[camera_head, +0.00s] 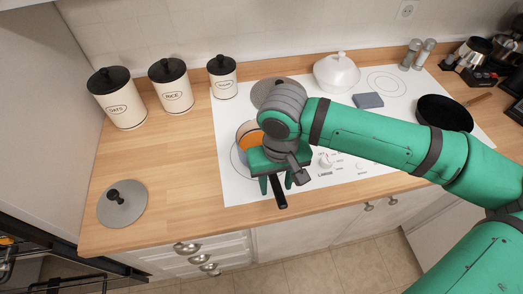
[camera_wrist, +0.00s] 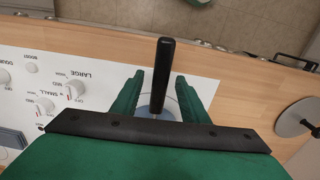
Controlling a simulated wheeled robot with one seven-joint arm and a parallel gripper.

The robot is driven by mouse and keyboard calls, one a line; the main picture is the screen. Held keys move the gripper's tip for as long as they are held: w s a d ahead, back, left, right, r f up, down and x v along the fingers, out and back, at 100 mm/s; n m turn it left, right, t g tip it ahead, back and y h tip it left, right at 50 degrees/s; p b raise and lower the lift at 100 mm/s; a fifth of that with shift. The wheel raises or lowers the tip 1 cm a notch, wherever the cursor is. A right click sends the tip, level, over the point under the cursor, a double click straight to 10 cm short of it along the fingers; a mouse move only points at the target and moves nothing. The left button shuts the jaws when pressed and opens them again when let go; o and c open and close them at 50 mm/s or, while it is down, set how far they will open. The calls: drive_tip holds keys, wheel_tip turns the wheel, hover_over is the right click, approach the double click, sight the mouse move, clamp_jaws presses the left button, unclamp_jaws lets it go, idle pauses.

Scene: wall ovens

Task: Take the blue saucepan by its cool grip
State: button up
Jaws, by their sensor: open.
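The saucepan (camera_head: 243,131) stands on the white cooktop's front left burner, with orange contents inside; my gripper hides most of it. Its black handle (camera_head: 279,189) points toward the counter's front edge. In the wrist view the handle (camera_wrist: 165,75) stands between my two green fingers, with a gap on each side. A small bluish part of the pan (camera_wrist: 160,110) shows below the handle there. My gripper (camera_head: 276,184) is open over the handle, and its fingers (camera_wrist: 165,90) are apart from it.
A grey lid (camera_head: 123,204) lies on the counter at left. Canisters (camera_head: 171,86) stand behind. A white pot (camera_head: 336,73), a grey-blue block (camera_head: 367,100) and a black frying pan (camera_head: 444,113) are to the right. Drawers with knobs lie below the counter's front edge.

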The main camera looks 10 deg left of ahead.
drive_tip(key=shift+w+f, duration=0.1)
drive_tip(key=shift+f, duration=2.6)
drive_tip(key=shift+w, duration=0.1)
clamp_jaws()
